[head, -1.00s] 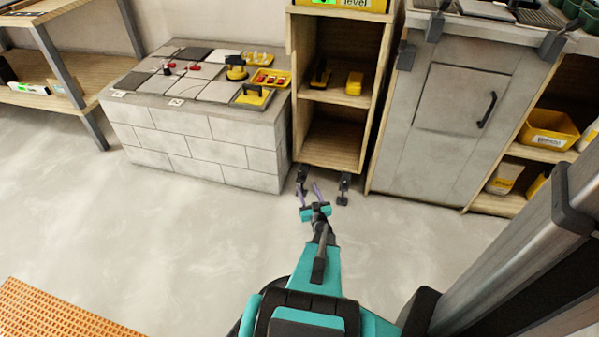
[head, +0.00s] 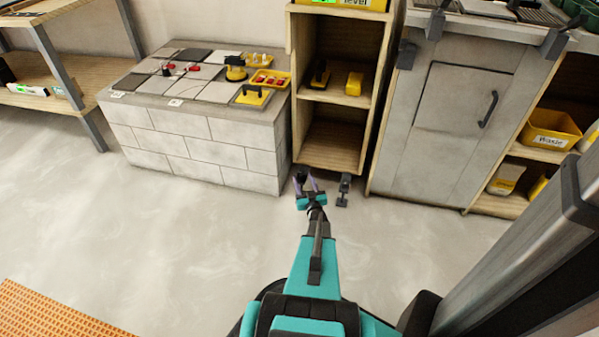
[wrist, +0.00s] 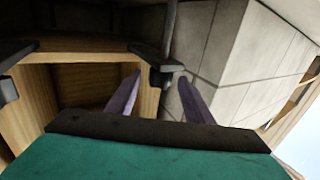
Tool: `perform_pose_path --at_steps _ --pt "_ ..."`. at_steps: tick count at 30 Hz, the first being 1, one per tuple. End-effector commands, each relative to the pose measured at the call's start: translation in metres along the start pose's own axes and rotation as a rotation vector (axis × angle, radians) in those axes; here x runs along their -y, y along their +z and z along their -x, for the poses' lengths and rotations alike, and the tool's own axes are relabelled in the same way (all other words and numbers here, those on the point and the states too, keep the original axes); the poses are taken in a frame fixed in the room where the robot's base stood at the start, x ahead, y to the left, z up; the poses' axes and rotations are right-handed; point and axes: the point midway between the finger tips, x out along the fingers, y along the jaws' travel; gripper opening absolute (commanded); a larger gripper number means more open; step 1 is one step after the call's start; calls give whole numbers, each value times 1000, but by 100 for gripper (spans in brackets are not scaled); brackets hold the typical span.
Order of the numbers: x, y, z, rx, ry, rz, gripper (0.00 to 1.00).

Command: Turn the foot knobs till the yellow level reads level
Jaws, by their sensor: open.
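The small wooden shelf unit (head: 329,162) stands beside the tiled bench, with dark foot knobs at its lower front. The left foot knob (head: 301,174) is at the tips of my gripper (head: 308,183) in the head view. The right foot knob (head: 343,190) stands clear of my gripper. In the wrist view, my gripper's purple fingers (wrist: 160,77) are apart, with a dark foot knob (wrist: 163,73) between or just beyond their tips. I cannot tell if they touch it. The yellow level (head: 350,4) is on top of the unit, cut off by the frame edge; its reading is not clear.
The block bench (head: 215,153) with tiles and tools stands close on the left. A grey cabinet (head: 445,120) stands on the right. A yellow waste bin (head: 551,131) is on the right shelf. An orange mat (head: 50,315) lies at lower left. The floor in front is clear.

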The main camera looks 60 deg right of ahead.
Motion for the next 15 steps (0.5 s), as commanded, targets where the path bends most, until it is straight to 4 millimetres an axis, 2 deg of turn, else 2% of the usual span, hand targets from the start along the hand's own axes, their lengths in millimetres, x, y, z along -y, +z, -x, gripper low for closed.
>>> perform_pose_path --at_steps 1,9,15 --pt "0 2 -10 -3 -1 0 48" --pt "0 2 -47 -2 -1 0 48" --pt "1 1 -66 -2 -1 0 48"
